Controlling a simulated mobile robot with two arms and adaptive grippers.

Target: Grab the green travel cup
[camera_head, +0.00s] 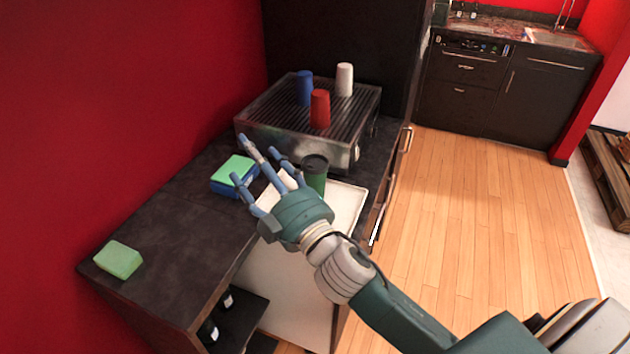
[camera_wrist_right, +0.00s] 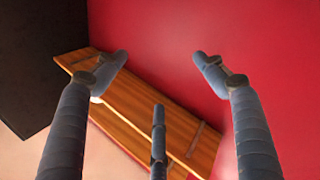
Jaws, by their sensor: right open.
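The green travel cup (camera_head: 315,172), with a dark lid, stands upright on a white tray (camera_head: 348,203) on the dark counter. My right gripper (camera_head: 257,165) is open and empty, its fingers spread and pointing up and left. In the head view its palm covers part of the tray and sits just in front of and left of the cup; I cannot tell whether it touches. The right wrist view shows the three spread fingers (camera_wrist_right: 160,110) with nothing between them and no cup in sight. My left gripper is not in view.
A ridged metal machine (camera_head: 270,137) behind the cup bears a blue cup (camera_head: 304,88), a red cup (camera_head: 320,109) and a white cup (camera_head: 344,79). A green-and-blue block stack (camera_head: 228,177) and a green block (camera_head: 118,260) lie on the counter (camera_head: 180,215). A red wall borders it at left.

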